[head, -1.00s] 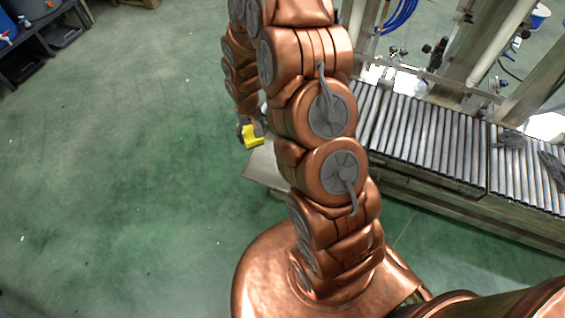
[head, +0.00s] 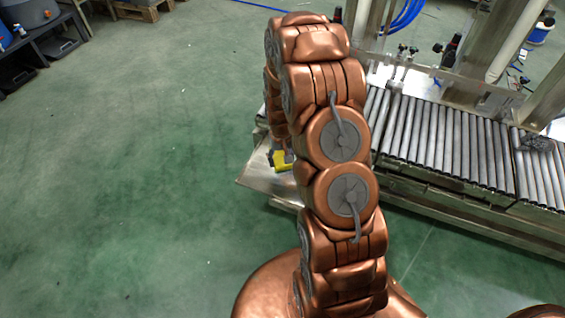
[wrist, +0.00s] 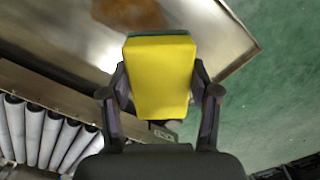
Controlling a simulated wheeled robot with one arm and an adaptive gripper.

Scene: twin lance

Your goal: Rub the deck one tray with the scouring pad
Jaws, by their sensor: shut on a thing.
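My gripper (wrist: 160,85) is shut on the scouring pad (wrist: 160,72), a yellow block with a dark green layer along its far edge. A finger stands on each side of it. The pad also shows in the head view (head: 278,160), partly hidden by my arm. The steel tray (head: 262,187) lies at the left end of the roller conveyor, largely covered by my arm. In the wrist view the tray (wrist: 215,45) lies beyond the pad, with an orange-brown stain (wrist: 130,12) at the top. The pad appears over the tray; I cannot tell whether it touches.
The roller conveyor (head: 440,140) runs right from the tray, with a grey crumpled thing (head: 538,143) on it. Metal posts (head: 480,60) stand behind it. The green floor (head: 130,170) is clear on the left. Dark bins (head: 50,40) stand at the far left.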

